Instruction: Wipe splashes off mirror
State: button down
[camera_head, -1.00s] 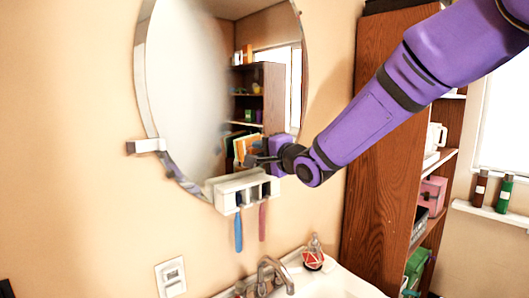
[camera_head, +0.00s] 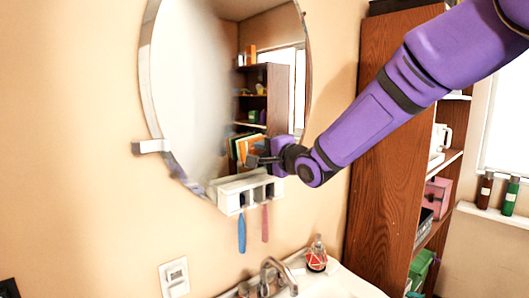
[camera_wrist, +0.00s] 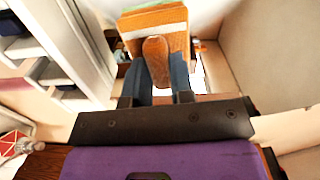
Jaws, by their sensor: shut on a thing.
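The oval mirror (camera_head: 190,70) hangs on the beige wall, with a silvery rim. A pale, hazy area covers its left part, and its right part reflects shelves and a window. Separate splashes cannot be made out. My gripper (camera_head: 256,160) is in front of the mirror's lower right part, just above the white toothbrush holder. In the wrist view my gripper (camera_wrist: 160,88) is shut on a wiping tool with a brown rounded handle (camera_wrist: 157,58) and an orange-yellow block (camera_wrist: 153,20). Whether the block touches the glass cannot be told.
The white holder (camera_head: 232,202) carries a blue toothbrush (camera_head: 241,233) and a pink one (camera_head: 265,223). Below are a faucet (camera_head: 270,272) and a red bottle (camera_head: 317,258) on the sink. A tall wooden shelf (camera_head: 385,130) stands to the right, behind my arm.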

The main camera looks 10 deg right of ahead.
jog(key=shift+w+a, duration=0.35)
jog(key=shift+w, duration=0.15)
dwell(0.3)
jog(key=shift+w+d, duration=2.2)
jog(key=shift+d, duration=1.05)
jog(key=shift+s+a, duration=0.75)
jog(key=shift+a, duration=0.35)
jog(key=shift+s+a, duration=0.7)
jog(key=shift+a, duration=0.4)
jog(key=shift+s+a, duration=0.75)
jog(key=shift+a, duration=0.35)
jog(key=v, duration=0.6)
jog(key=shift+d, duration=0.1)
jog(key=shift+v, duration=1.5)
